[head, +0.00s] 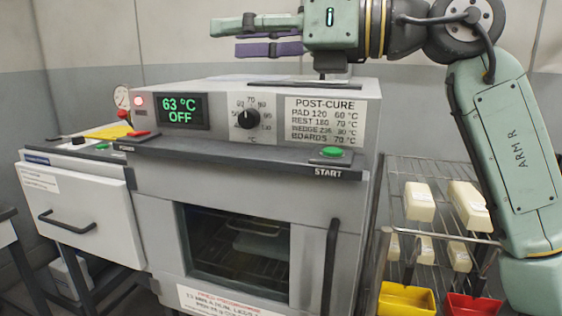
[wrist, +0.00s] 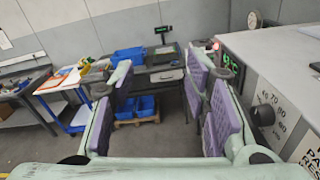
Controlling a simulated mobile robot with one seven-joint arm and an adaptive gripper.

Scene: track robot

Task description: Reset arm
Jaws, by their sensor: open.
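My gripper (head: 250,36) is above the left part of the oven's top in the head view and points left. Its green fingers with purple pads are apart and nothing is between them. In the wrist view my gripper (wrist: 165,95) is open, with clear space between the pads. My green arm, marked ARM R, comes up from the right and bends over the oven. The grey oven (head: 255,215) has its door shut. A tray (head: 259,243) shows dimly behind the glass. Its display (head: 180,110) reads 63 °C OFF, and a red lamp is lit beside it.
A wire rack (head: 400,172) with several cream blocks stands right of the oven, close to my arm. A yellow bin (head: 406,300) and a red bin (head: 471,305) are below. A drawer unit (head: 85,215) is at left. Blue bins (wrist: 147,106) and benches show farther off in the wrist view.

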